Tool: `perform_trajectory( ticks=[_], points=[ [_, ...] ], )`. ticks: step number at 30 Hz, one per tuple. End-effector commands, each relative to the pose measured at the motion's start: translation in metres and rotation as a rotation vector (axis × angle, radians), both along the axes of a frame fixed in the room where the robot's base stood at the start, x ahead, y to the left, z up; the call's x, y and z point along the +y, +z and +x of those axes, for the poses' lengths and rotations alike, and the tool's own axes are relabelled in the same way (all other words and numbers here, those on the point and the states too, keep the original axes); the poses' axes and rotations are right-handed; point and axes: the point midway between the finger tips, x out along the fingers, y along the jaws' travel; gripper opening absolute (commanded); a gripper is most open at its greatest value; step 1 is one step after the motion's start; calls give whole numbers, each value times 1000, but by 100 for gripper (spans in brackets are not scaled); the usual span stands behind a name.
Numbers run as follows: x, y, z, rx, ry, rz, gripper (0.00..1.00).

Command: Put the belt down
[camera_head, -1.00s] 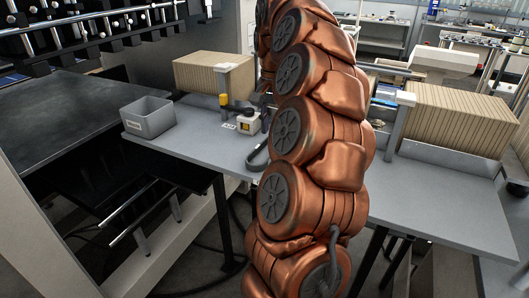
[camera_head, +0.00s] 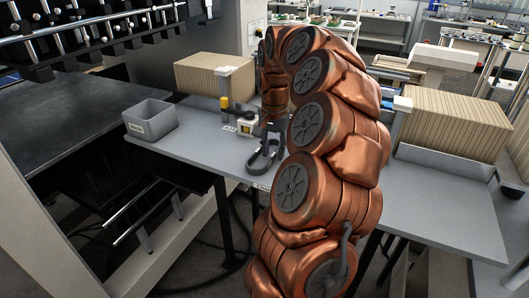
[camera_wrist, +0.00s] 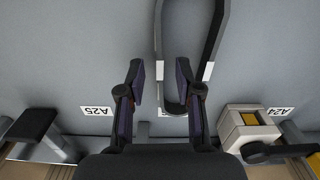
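The belt is a dark loop with white marks (camera_wrist: 212,48); in the head view it lies at the table's front edge (camera_head: 256,165). My gripper (camera_wrist: 160,84) is open above the table in the wrist view. The belt's left strand runs between its spread fingers, with a gap to each side. The right finger overlaps the loop's interior in the picture. In the head view my gripper (camera_head: 271,130) points down over the belt, partly hidden by my arm. The grey table (camera_head: 195,140) carries the belt.
A grey bin (camera_head: 150,120) stands at the table's left end. A small white device with a yellow face (camera_wrist: 249,119) is close to the right of my gripper in the wrist view. Stacks of tan cardboard (camera_head: 213,75) stand at the back. Labels A25 (camera_wrist: 96,111) and A24 mark the table.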

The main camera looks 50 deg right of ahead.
Motion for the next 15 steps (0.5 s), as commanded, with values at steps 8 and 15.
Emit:
perform_trajectory(
  ticks=[8, 15],
  points=[
    [0, -8, 1, -3, 2, -1, 34],
    [1, -8, 1, -2, 2, 0, 18]
  ],
)
